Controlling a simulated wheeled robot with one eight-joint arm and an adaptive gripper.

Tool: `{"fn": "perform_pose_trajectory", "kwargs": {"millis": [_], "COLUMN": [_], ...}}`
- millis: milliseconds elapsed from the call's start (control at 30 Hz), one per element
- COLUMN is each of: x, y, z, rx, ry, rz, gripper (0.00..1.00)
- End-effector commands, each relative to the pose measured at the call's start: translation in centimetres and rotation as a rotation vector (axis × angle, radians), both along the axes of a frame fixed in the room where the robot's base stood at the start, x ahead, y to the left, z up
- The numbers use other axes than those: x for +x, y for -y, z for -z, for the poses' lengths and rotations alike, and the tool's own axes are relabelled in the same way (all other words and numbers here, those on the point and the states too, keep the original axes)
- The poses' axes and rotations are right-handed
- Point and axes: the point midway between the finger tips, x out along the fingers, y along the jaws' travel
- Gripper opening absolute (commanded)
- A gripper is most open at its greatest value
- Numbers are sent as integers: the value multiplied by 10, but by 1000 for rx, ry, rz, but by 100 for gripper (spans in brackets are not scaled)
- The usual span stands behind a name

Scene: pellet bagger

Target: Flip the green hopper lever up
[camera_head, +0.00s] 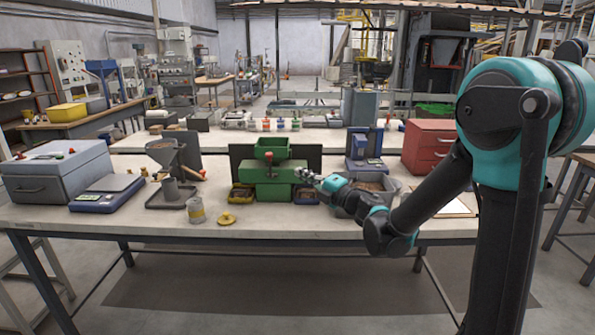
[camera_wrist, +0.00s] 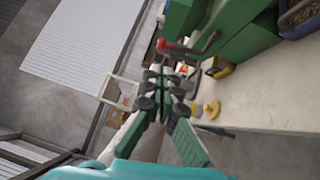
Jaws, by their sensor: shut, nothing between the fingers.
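The green hopper (camera_head: 272,185) stands on the bench at the middle, with a green funnel top. A lever with a red knob (camera_head: 268,156) shows at its front; which way it points is hard to tell in the head view. In the wrist view the red knob (camera_wrist: 163,44) sits at the end of a dark rod beside the green hopper body (camera_wrist: 235,30). My gripper (camera_head: 303,173) is at the right side of the hopper. In the wrist view my gripper (camera_wrist: 168,82) is shut and empty, its fingertips close to the red knob; I cannot tell whether they touch.
A grey funnel stand (camera_head: 172,185), a jar (camera_head: 196,211) and a yellow lid (camera_head: 227,218) stand left of the hopper. Small bins (camera_head: 243,194) sit at its foot. A grey tub (camera_head: 388,186) and a red cabinet (camera_head: 429,145) are at the right. The bench's front edge is mostly clear.

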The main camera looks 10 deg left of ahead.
Motion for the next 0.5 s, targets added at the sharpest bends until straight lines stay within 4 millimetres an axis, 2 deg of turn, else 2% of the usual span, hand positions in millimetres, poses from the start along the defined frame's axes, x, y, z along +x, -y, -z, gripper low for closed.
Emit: {"fn": "perform_pose_trajectory", "kwargs": {"millis": [500], "x": [50], "y": [-83], "z": [-10], "rx": [2], "ry": [-3], "rz": [1], "gripper": [0]}}
